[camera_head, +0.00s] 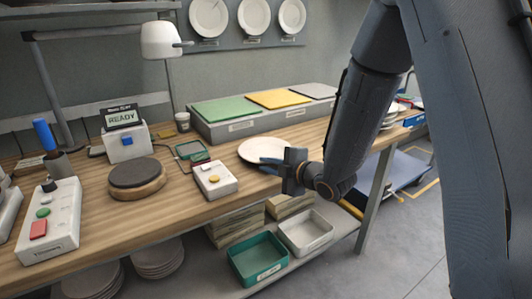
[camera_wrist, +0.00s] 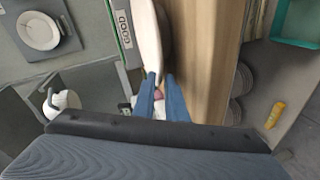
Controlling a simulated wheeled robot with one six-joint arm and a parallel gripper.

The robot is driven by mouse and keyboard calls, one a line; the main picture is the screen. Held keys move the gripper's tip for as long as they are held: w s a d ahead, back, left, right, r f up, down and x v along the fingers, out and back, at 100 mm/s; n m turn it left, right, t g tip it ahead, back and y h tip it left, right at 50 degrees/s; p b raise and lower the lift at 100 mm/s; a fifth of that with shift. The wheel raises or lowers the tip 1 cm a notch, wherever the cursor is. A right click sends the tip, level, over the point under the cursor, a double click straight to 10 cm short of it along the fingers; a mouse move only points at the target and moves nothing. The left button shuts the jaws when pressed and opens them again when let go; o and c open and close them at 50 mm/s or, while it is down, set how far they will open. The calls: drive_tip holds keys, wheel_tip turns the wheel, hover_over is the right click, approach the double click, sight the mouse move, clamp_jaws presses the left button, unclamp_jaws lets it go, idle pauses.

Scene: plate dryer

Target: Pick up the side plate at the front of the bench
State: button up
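The side plate (camera_head: 262,150) is white and lies on the wooden bench near its front edge in the head view. My gripper (camera_head: 270,163) is at the plate's right front side, its blue fingers reaching to the rim. In the wrist view the plate (camera_wrist: 148,38) shows nearly edge-on, with its near end at the fingertips. The two blue fingers of my gripper (camera_wrist: 160,76) stand apart with a narrow gap. The rim appears to lie between the tips; I cannot tell whether either finger touches it. The fingers hide part of the rim.
A white box with a yellow button (camera_head: 215,179) stands left of the plate. A round dark-topped stand (camera_head: 137,178) is farther left. Behind the plate is a grey block (camera_head: 215,128) with coloured pads. Green (camera_head: 258,262) and white (camera_head: 306,232) bins sit on the lower shelf.

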drive_tip(key=shift+x, duration=1.3)
clamp_jaws()
drive_tip(key=shift+r, duration=0.1)
